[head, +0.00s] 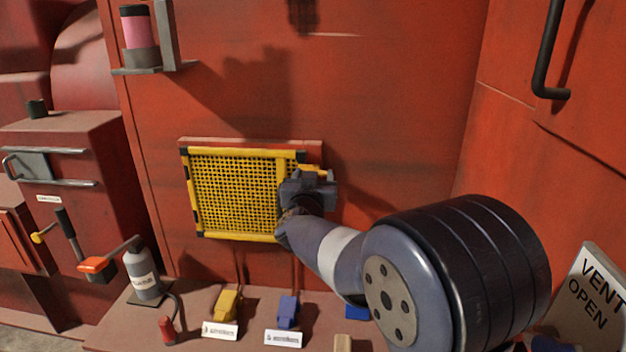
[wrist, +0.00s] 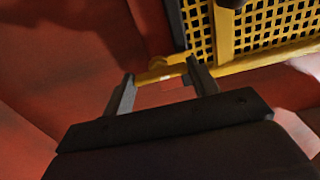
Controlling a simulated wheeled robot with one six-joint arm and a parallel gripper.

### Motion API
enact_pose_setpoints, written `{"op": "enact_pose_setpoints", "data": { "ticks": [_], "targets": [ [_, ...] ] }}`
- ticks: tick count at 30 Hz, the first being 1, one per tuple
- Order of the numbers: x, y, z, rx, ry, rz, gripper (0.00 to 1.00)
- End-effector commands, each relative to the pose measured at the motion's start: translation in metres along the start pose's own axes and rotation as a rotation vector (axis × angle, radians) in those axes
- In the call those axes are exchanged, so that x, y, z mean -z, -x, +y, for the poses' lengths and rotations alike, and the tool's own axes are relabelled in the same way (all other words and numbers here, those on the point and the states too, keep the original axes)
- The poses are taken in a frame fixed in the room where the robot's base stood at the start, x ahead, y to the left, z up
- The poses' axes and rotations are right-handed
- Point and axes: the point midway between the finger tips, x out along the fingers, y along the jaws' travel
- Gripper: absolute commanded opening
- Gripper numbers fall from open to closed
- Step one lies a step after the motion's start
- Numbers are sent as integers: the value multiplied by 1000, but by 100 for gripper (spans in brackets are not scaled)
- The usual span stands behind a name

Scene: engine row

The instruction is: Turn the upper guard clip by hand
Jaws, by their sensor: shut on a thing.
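The yellow mesh guard (head: 235,190) is mounted on the red wall, with its yellow frame closed flat over the opening. The upper guard clip (head: 313,167) is a small yellow piece at the guard's upper right edge. It also shows in the wrist view (wrist: 158,74), reaching out from the frame between my fingers. My gripper (head: 322,177) is at the guard's right side, shut on this clip; its fingers show in the wrist view (wrist: 162,80) on either side of it. My gripper and arm hide the guard's lower right edge.
Below the guard, a ledge holds a yellow block (head: 228,305), a blue block (head: 288,312) and a grey bottle (head: 142,274). A shelf with a pink canister (head: 139,30) is at upper left. A black pipe (head: 547,50) runs down the right wall.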

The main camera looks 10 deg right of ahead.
Motion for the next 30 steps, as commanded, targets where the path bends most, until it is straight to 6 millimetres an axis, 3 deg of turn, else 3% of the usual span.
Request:
{"op": "enact_pose_setpoints", "data": {
  "ticks": [6,7,14,23,30],
  "targets": [
    [-2,1,0,1,-1,-4,33],
    [-2,1,0,1,0,-4,59],
    [-1,0,0,1,1,-3,77],
    [0,3,0,1,1,-1,78],
    [-1,33,-1,3,1,0,78]
  ]
}}
